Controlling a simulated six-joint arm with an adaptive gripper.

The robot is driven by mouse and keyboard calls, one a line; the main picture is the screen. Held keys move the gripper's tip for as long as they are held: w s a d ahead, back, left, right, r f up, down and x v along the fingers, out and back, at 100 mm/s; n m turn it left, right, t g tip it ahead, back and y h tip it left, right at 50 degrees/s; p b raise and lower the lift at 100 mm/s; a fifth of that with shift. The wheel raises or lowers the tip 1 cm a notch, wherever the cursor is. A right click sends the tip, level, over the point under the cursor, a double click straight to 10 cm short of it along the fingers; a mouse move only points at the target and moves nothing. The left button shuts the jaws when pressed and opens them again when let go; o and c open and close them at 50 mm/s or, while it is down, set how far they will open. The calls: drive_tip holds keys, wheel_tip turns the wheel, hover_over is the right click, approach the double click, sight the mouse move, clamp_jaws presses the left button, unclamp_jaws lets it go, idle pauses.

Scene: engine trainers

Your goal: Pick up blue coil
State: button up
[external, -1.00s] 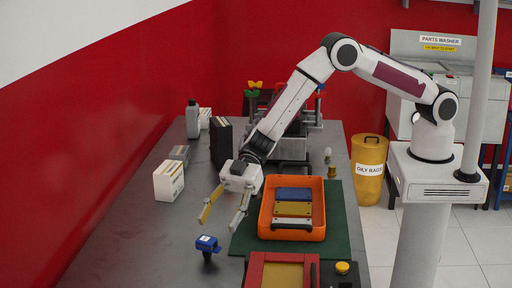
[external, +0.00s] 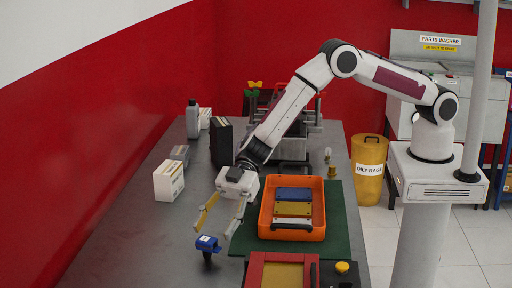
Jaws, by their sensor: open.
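The blue coil (external: 207,243) is a small blue block with a white label and a dark lower part, on the grey table left of the green mat. Nothing is held between the fingers.
An orange tray (external: 264,225) with flat bars sits on the green mat (external: 342,232) right of my gripper. A red-framed box (external: 254,272) is at the front. White box (external: 168,180), black binder (external: 221,143) and grey bottle (external: 192,119) stand farther back. The table's front left is clear.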

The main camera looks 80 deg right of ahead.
sight(204, 245)
drive_tip(key=shift+r+x, duration=0.1)
drive_tip(key=shift+x, duration=1.2)
drive_tip(key=shift+r+x, duration=0.15)
drive_tip(key=shift+x, duration=1.15)
drive_tip(key=c, duration=1.1)
